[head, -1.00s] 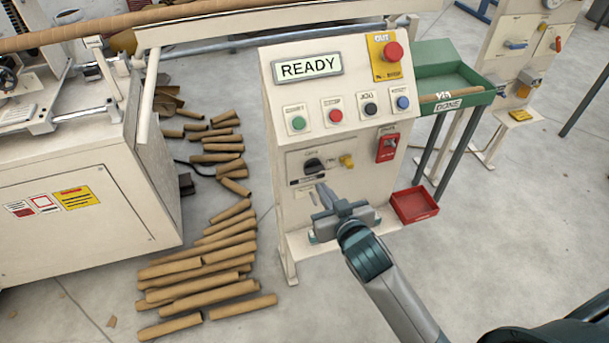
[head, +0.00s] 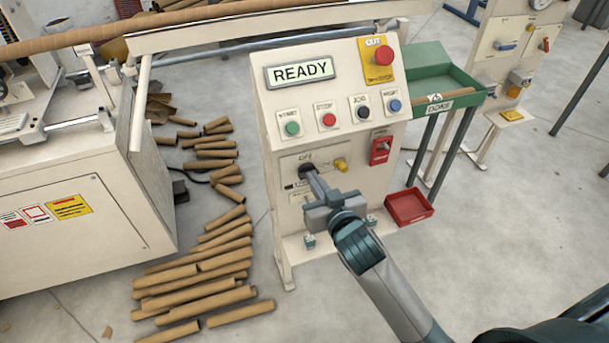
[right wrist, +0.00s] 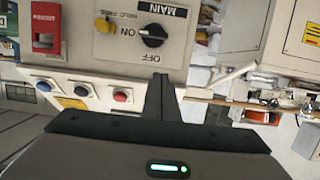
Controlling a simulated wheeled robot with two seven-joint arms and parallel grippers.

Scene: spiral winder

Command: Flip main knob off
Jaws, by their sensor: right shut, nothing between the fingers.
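The main knob (right wrist: 153,35) is black and round, on a pale plate marked OFF, ON and MAIN. The right wrist view shows it upside down, with its pale mark lying sideways toward ON. In the head view the knob (head: 306,168) is partly hidden by my right gripper's fingers. My right gripper (head: 311,175) is shut and empty, with its tips at the knob in that view. In the right wrist view the fingertips (right wrist: 160,77) show just below the knob, near OFF. I cannot tell whether they touch it. My left gripper is not in view.
A yellow key-like switch (head: 340,164) and a red switch (head: 381,148) sit right of the knob. Start, stop and other buttons, a READY display (head: 302,71) and a red emergency button (head: 383,55) are above. A red bin (head: 410,207) and cardboard tubes (head: 215,290) lie on the floor.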

